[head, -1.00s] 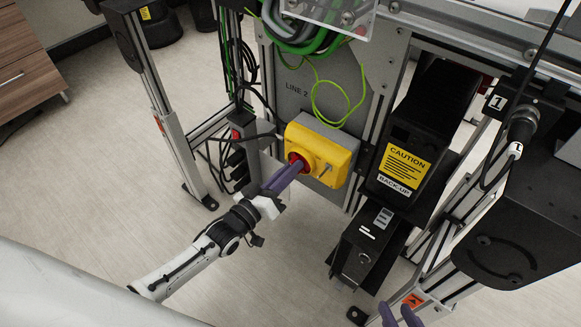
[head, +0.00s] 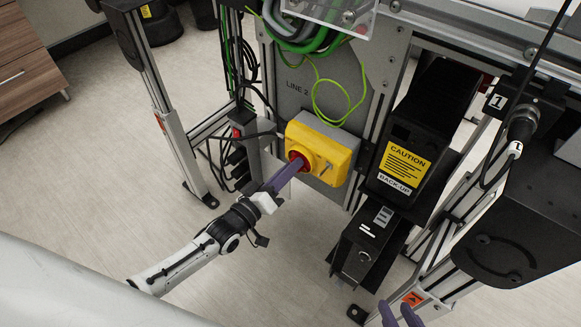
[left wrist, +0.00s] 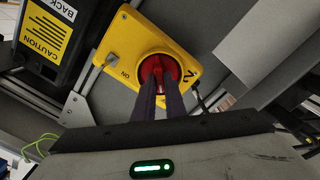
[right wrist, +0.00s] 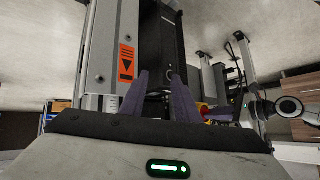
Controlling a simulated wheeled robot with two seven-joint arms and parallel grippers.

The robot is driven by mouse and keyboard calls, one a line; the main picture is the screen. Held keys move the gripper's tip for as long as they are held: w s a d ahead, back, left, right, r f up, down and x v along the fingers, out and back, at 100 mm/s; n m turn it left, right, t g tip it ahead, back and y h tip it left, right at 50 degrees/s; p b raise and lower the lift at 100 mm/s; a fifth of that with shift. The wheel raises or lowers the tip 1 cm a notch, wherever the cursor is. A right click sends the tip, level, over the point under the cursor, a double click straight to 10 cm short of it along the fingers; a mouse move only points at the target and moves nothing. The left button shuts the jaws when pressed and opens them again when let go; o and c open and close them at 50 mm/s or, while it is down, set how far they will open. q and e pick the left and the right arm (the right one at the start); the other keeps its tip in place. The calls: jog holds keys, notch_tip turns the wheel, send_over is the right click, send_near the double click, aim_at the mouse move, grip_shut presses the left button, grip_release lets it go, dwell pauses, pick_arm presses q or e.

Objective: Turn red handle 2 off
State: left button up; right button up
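Red handle 2 (head: 297,159) is a red rotary knob on a yellow switch box (head: 335,152), on the grey panel marked LINE 2. In the left wrist view the red handle (left wrist: 161,70) shows at the fingertips, and an ON mark is on the yellow face. My left gripper (head: 292,166) reaches the handle from the lower left. Its purple fingers (left wrist: 160,88) are close together, one on each side of the handle's grip, and hide part of it. My right gripper (right wrist: 160,85) is open and empty; its fingertips (head: 401,314) show at the head view's bottom edge.
A black unit with a yellow CAUTION label (head: 402,165) stands right of the switch box. A metal frame post (head: 165,120) and a power strip (head: 240,150) are on the left. Open floor (head: 90,190) lies at left.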

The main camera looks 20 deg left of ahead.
pick_arm(q)
jog(key=o, duration=0.4)
jog(key=shift+s, duration=0.1)
jog(key=p+v, duration=0.2)
jog(key=v, duration=0.8)
pick_arm(e)
jog(key=shift+s+d+r, duration=0.1)
jog(key=shift+d+r, duration=0.1)
jog(key=shift+r, duration=0.1)
pick_arm(q)
jog(key=shift+a, duration=0.1)
pick_arm(e)
jog(key=shift+r, duration=0.1)
